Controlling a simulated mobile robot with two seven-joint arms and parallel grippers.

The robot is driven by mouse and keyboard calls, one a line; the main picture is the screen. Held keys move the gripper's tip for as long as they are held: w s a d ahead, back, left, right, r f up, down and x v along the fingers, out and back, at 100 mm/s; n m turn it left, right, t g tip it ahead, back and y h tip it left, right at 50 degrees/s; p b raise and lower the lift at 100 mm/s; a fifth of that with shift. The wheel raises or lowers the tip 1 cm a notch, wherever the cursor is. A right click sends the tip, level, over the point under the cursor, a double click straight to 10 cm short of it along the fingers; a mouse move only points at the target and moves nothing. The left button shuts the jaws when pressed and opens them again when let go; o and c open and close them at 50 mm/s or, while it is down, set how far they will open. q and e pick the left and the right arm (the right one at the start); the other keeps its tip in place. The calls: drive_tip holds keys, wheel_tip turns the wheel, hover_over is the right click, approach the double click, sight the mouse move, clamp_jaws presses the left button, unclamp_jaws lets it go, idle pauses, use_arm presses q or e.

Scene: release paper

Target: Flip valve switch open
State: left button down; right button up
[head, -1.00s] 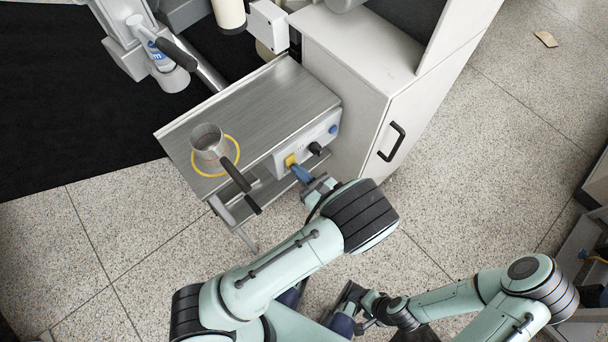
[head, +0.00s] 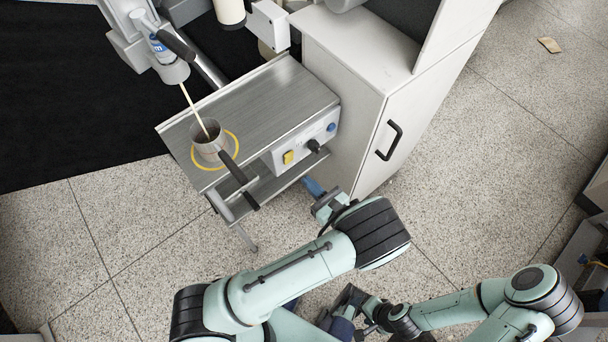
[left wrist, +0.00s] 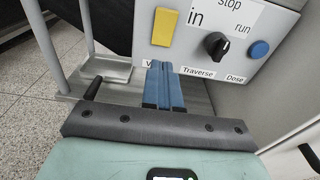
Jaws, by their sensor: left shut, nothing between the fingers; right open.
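The yellow valve switch (head: 288,157) is on the front of the white control box (head: 305,146), and it also shows in the left wrist view (left wrist: 165,27). The label below it is partly hidden by my fingers. A thin pale stream (head: 194,108) runs from the nozzle (head: 172,70) into the metal cup (head: 208,141). My left gripper (head: 312,186) is shut and empty, in front of and below the box, apart from the switch. Its blue fingers show in the left wrist view (left wrist: 158,68). My right gripper (head: 345,312) is open, low in the picture, away from the box.
The cup stands in a yellow ring on a steel table (head: 267,98), its dark handle toward the front. The box also carries a black knob (left wrist: 216,45) and a blue button (left wrist: 259,49). A white cabinet (head: 357,115) stands right of the table.

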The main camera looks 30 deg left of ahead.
use_arm(q)
drive_tip(key=f+v, duration=0.1)
drive_tip(key=v, duration=0.6)
drive_tip(key=shift+s+d+f, duration=0.15)
drive_tip(key=shift+d+f, duration=0.2)
drive_tip(key=shift+d, duration=0.05)
drive_tip(key=shift+r, duration=0.1)
